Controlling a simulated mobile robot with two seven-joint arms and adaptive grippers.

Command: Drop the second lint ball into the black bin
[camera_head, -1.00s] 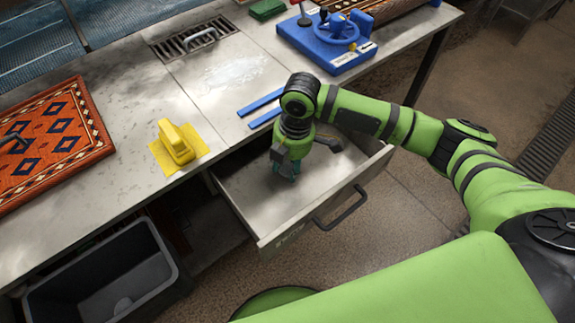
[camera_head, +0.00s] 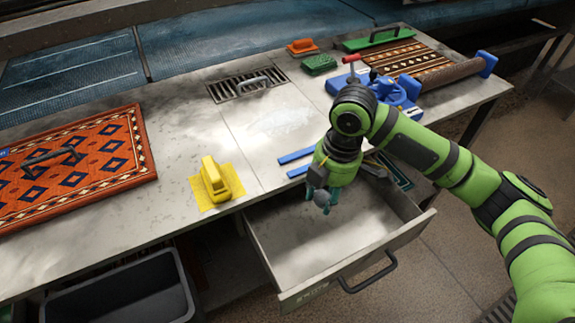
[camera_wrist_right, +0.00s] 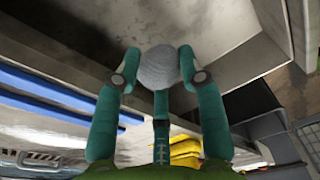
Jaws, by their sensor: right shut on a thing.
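A grey, fuzzy lint ball (camera_head: 322,198) is held between the fingertips of my right gripper (camera_head: 318,192). The wrist view shows the ball (camera_wrist_right: 158,66) pinched between the teal fingers of the right gripper (camera_wrist_right: 158,74). The gripper points down over the open drawer (camera_head: 300,240), near its back edge by the worktable. The black bin (camera_head: 120,285) stands on the floor below the table at the lower left, partly cut off by the picture's edge. I cannot make out its contents. My left gripper is not in view.
A yellow brush (camera_head: 221,181) on a yellow cloth stands near the table's front edge, between gripper and bin. Two blue strips (camera_head: 297,156) lie close to the gripper. A patterned rug (camera_head: 75,165) lies at the left. The open drawer juts out in front of the table.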

